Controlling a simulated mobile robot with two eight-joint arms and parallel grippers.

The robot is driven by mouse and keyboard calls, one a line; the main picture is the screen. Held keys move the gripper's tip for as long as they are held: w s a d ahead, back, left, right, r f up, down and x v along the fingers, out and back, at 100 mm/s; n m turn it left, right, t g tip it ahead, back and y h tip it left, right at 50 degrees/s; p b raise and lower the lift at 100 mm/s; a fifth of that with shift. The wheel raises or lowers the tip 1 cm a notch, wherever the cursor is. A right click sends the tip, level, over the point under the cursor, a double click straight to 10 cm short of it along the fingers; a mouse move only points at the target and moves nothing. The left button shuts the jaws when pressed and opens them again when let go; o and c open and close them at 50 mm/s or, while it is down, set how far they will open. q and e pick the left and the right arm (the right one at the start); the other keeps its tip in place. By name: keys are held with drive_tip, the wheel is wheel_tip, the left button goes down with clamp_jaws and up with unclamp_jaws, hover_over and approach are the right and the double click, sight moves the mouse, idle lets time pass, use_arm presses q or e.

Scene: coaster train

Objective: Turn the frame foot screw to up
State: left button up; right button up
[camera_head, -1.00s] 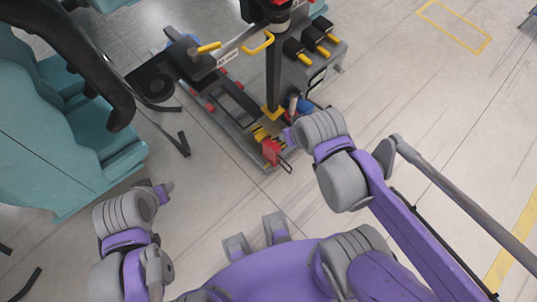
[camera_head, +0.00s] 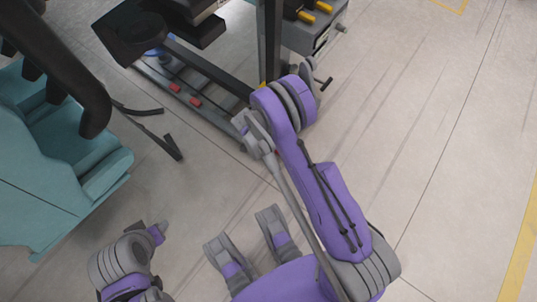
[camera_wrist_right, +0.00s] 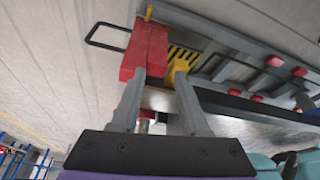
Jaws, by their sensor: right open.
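The machine frame (camera_head: 208,120) stands on the floor at the top of the head view. Its near corner, with the foot, is mostly hidden behind my right arm. In the right wrist view a red block (camera_wrist_right: 145,50) with a black wire loop sits at the frame end beside a yellow part (camera_wrist_right: 180,65). A small silver and red cylindrical part (camera_wrist_right: 147,118), possibly the foot screw, shows between my right gripper's fingers. My right gripper (camera_wrist_right: 157,95) is open, its fingers close to the frame end; contact is unclear. My left gripper (camera_head: 161,227) hangs low at left, away from the frame.
Teal seats (camera_head: 60,165) with a dark restraint bar (camera_head: 70,70) stand at left. A black bent bar (camera_head: 160,135) lies between seats and frame. A grey box (camera_head: 315,35) with yellow-handled levers is at the top. The floor at right is clear.

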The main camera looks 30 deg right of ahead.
sight(271, 155)
drive_tip(key=d+f+m+b, duration=0.1)
drive_tip(key=f+b, duration=0.1)
drive_tip(key=f, duration=0.7)
drive_tip(key=d+f+b, duration=0.2)
drive_tip(key=f, duration=0.7)
drive_tip(key=s+d+f+m+b, duration=0.1)
drive_tip(key=d+f+b, duration=0.1)
drive_tip(key=f, duration=0.7)
drive_tip(key=shift+d+f+m+g+h, duration=0.1)
drive_tip(key=shift+f+m+g+h, duration=0.2)
drive_tip(key=shift+f+h, duration=0.1)
use_arm(q)
drive_tip(key=s+x, duration=0.1)
drive_tip(key=x, duration=0.6)
drive_tip(key=shift+s+f, duration=0.25)
use_arm(e)
clamp_jaws()
